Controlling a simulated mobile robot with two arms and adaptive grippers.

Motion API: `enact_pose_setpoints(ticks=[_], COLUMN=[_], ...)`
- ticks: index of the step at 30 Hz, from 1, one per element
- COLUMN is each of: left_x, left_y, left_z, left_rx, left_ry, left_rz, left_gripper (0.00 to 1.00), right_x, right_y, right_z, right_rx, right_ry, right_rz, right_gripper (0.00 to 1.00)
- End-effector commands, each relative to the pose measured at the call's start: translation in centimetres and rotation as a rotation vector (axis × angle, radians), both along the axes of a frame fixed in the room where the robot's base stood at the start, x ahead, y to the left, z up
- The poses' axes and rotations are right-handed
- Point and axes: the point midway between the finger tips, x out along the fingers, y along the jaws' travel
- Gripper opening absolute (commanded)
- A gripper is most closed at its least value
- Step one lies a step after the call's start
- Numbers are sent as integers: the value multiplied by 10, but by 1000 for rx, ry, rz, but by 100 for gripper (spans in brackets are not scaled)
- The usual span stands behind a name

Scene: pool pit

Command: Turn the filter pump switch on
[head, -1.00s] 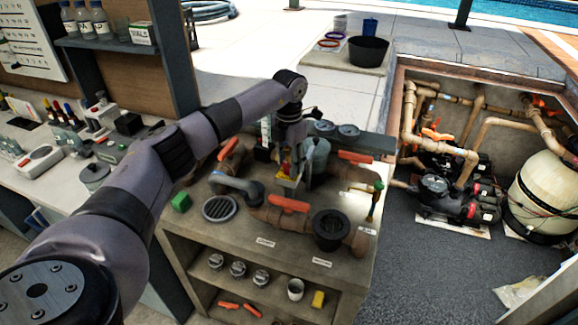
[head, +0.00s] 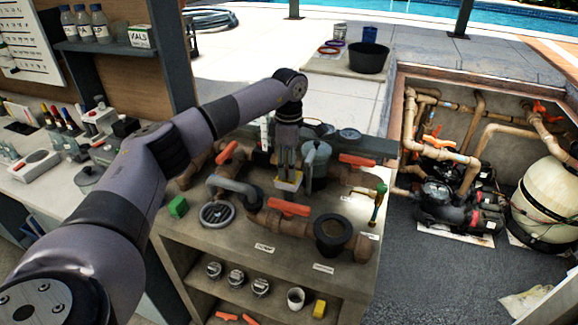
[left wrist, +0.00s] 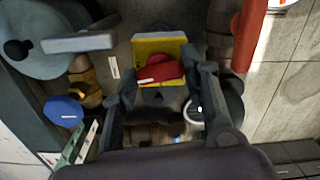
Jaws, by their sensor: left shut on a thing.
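The filter pump switch, a yellow box with a red lever, shows in the left wrist view (left wrist: 160,47). The red lever (left wrist: 160,70) lies across the box's near part. In the head view only a small yellow part of the switch (head: 289,184) shows, among the pipes on the bench; its lever is hidden there. My left gripper (head: 289,170) reaches down from above onto the switch, and in the left wrist view its fingers (left wrist: 166,80) stand on both sides of it, shut on it. The exact contact is hard to see. My right gripper is not in view.
Orange-handled valves (head: 290,208) and brown pipes surround the switch closely. A grey lidded pot (head: 317,158) stands just right of the gripper. A dark round fitting (head: 333,233) is at front right. The pump pit (head: 452,195) lies to the right.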

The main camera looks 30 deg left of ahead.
Motion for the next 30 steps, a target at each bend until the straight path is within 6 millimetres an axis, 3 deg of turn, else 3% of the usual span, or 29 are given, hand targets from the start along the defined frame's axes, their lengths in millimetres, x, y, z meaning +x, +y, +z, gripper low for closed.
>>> enact_pose_setpoints(ticks=[12,28,29,30], left_x=[1,1,1,1], left_y=[1,1,1,1], left_z=[2,2,2,2], left_rx=[-1,0,0,0], left_ry=[-5,-6,-6,-6], left_rz=[-175,-198,-198,-197], left_gripper=[14,14,43,45], right_x=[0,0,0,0], right_y=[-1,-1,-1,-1], right_z=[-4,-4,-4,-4], right_rx=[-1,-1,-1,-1], right_ry=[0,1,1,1], right_rz=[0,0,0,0], right_gripper=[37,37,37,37])
